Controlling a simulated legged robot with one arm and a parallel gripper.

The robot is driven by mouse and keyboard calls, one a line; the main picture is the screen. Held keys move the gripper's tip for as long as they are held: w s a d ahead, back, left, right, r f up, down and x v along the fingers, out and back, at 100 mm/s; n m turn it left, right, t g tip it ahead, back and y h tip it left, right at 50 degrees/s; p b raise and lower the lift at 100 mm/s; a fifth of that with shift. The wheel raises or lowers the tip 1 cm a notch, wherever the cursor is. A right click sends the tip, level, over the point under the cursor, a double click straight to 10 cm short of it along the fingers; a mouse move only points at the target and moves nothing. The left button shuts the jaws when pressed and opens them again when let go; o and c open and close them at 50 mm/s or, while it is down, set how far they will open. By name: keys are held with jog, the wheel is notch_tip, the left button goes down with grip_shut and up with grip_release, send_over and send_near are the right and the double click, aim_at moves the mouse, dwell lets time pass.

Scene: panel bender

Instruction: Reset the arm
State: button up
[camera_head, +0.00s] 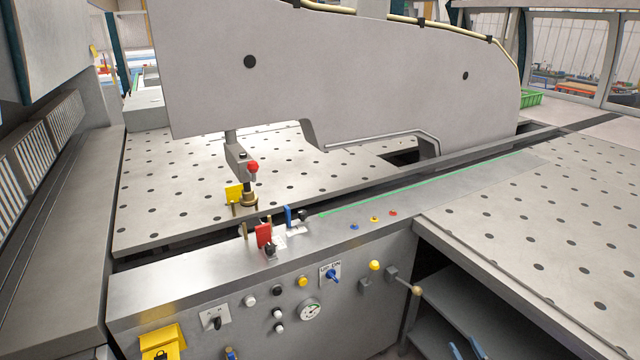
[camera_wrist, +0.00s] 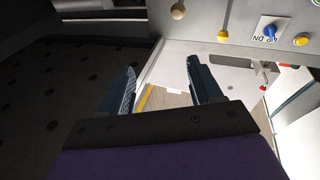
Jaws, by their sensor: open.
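My gripper (camera_head: 467,348) shows only as two blue fingertips at the bottom edge of the head view, low in front of the dark open space under the right table. In the wrist view my gripper (camera_wrist: 160,65) has its two blue fingers spread apart with nothing between them. The wrist picture looks upside down, as the switch label there is inverted. The control panel lies beyond the fingers, with a blue switch (camera_wrist: 269,32), a yellow button (camera_wrist: 301,40) and a lever knob (camera_wrist: 178,11). The fingers appear clear of these controls. The rest of my arm is out of the head view.
The panel's front (camera_head: 250,325) carries buttons, a gauge (camera_head: 309,311), a blue switch (camera_head: 333,277) and a protruding lever (camera_head: 407,286). The perforated right table (camera_head: 545,225) overhangs a shelf (camera_head: 450,315). A large grey machine arm (camera_head: 340,75) spans the left table.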

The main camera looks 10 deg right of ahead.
jog(key=w+a+r+m+g+h, duration=0.1)
jog(key=w+a+r+g+h, duration=0.25)
jog(key=w+r, duration=1.05)
jog(key=s+a+r+m+g, duration=0.1)
jog(key=s+a+r+g, duration=0.1)
jog(key=a+r+g, duration=0.6)
jog(key=s+a+r+g, duration=0.2)
jog(key=s+a+r, duration=0.4)
jog(key=s+a, duration=0.3)
jog(key=s+a+r+g, duration=0.2)
jog(key=s+a+r, duration=0.4)
jog(key=s, duration=0.6)
jog(key=s+a+r+g+y, duration=0.1)
jog(key=s+a+g, duration=0.2)
jog(key=s, duration=1.2)
jog(key=s+a+r+g, duration=0.1)
jog(key=s+a+g, duration=0.2)
jog(key=s+a, duration=0.5)
jog(key=s, duration=0.7)
jog(key=shift+a+r+y, duration=0.2)
jog(key=shift+r+y, duration=0.15)
